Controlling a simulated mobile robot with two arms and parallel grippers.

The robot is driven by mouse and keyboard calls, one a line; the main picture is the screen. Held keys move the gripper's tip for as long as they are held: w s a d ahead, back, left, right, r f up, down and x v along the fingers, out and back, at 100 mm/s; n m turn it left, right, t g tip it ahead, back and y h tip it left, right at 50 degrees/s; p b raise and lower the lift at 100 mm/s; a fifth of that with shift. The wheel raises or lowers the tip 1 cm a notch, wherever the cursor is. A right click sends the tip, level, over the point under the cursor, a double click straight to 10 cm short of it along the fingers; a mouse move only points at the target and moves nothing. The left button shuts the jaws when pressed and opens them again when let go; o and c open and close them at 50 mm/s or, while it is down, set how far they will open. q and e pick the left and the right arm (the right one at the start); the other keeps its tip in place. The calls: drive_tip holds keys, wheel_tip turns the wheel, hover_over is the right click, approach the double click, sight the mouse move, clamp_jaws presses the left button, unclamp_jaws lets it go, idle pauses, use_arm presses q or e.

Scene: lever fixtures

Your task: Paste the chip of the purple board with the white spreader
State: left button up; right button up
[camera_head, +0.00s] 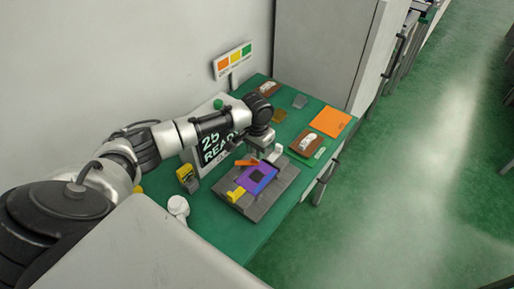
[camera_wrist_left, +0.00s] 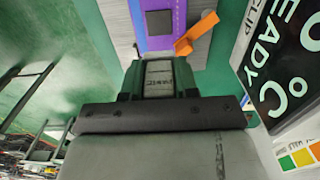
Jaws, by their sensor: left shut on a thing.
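The purple board (camera_head: 258,180) lies on a grey fixture (camera_head: 280,188) with a dark square chip (camera_head: 257,175) in its middle. An orange lever (camera_head: 246,162) and a yellow clamp (camera_head: 236,195) sit at its edges. In the left wrist view the board (camera_wrist_left: 180,15), chip (camera_wrist_left: 158,22) and orange lever (camera_wrist_left: 196,33) show at the top. My left gripper (camera_head: 263,153) is just beyond the board's far edge. It is shut on a pale block with dark lettering, seemingly the white spreader (camera_wrist_left: 158,84). Its lower end is hidden in the head view. My right gripper is out of view.
A screen reading "25 READY" (camera_head: 213,148) stands left of the fixture. A yellow-and-grey piece (camera_head: 187,178) and a white knobbed object (camera_head: 178,206) stand nearby. Brown pads (camera_head: 298,150) with white items and an orange sheet (camera_head: 330,122) lie farther back. The table's front corner is clear.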

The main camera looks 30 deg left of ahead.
use_arm(q)
drive_tip(key=shift+r+p, duration=0.15)
drive_tip(key=shift+p, duration=0.55)
wheel_tip(320, 180, down, 2)
drive_tip(key=shift+s+f+b, duration=0.1)
drive_tip(key=shift+b, duration=0.55)
drive_tip(key=b, duration=0.2)
hover_over(257, 175)
drive_tip(key=f, duration=0.4)
drive_tip(key=shift+s+f, duration=0.1)
drive_tip(key=shift+s, duration=0.1)
drive_tip(key=shift+f+b, duration=0.5)
drive_tip(key=shift+f, duration=1.15)
drive_tip(key=shift+f, duration=0.3)
drive_tip(key=shift+w, duration=0.15)
